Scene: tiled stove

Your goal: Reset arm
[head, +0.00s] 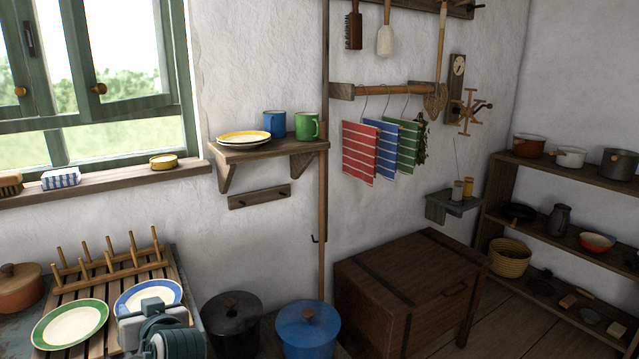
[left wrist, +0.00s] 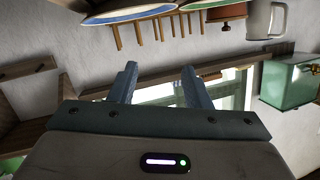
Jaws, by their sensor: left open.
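My left gripper (head: 150,312) is at the lower left of the head view, over the front of the slatted drying rack and in front of the blue-rimmed plate (head: 146,293). Its arm comes up from the bottom edge. In the left wrist view the two fingers of the left gripper (left wrist: 160,86) stand apart, with nothing between them. That view is upside down, with plates and rack pegs at its top. I cannot tell whether the gripper touches the plate. My right gripper is not in view.
The wooden rack (head: 97,283) holds the blue-rimmed plate and a green-rimmed plate (head: 70,326). A black pot (head: 232,325) and a blue pot (head: 307,330) stand to the right. A wall shelf (head: 268,149) and a window sill (head: 110,182) are above. A wooden chest (head: 410,290) stands further right.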

